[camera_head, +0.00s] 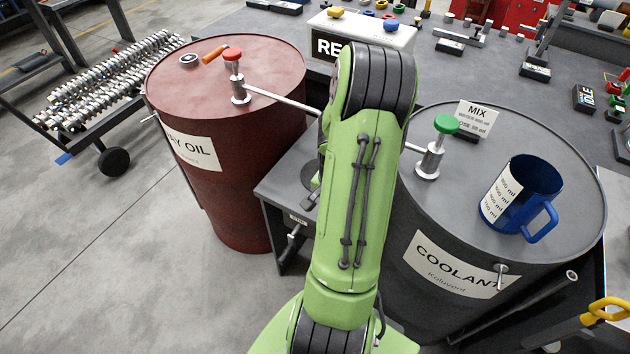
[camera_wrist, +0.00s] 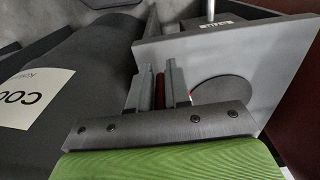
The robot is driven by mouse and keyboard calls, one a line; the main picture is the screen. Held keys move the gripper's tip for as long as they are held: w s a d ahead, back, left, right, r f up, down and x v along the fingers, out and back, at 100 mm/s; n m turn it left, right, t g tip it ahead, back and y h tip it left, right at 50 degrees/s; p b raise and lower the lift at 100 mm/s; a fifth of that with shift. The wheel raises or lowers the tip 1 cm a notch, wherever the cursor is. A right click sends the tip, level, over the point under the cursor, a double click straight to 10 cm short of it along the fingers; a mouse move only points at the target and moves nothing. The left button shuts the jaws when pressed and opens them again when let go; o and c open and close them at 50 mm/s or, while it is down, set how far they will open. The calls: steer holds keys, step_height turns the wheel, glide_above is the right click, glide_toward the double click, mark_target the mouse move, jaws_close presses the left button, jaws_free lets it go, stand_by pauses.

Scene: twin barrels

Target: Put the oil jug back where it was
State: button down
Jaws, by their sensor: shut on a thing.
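In the wrist view my gripper (camera_wrist: 157,76) is shut on a narrow red piece (camera_wrist: 160,87), which looks like the handle of the oil jug. The rest of the jug is hidden, and in the head view my green arm hides the gripper. The gripper is over or near a grey shelf (camera_wrist: 192,52) between the barrels. A dark round disc (camera_wrist: 224,90) lies on that shelf, to the right of the fingers in the wrist view. I cannot tell how high the jug is or whether it touches anything.
The red way-oil barrel (camera_head: 225,100) stands left, with a red-topped pump (camera_head: 233,75) whose spout reaches right. The grey coolant barrel (camera_head: 425,205) stands right, with a green-topped pump (camera_head: 437,145) and a blue measuring jug (camera_head: 525,190). Open floor lies front left.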

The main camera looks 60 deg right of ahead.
steer(key=w+d+f, duration=0.1)
steer(key=w+d, duration=0.1)
steer(key=w, duration=0.1)
steer(key=w+d+f+b, duration=0.1)
steer(key=w+d, duration=0.1)
steer(key=w, duration=0.2)
steer(key=w+d+f+b, duration=0.1)
steer(key=w+d, duration=0.1)
steer(key=w, duration=0.2)
steer(key=shift+w+f, duration=0.15)
steer(key=shift+f, duration=0.25)
steer(key=shift+r, duration=0.15)
steer(key=c, duration=1.5)
jaws_free()
steer(key=shift+f, duration=0.2)
steer(key=o, duration=0.4)
steer(key=shift+r, duration=0.1)
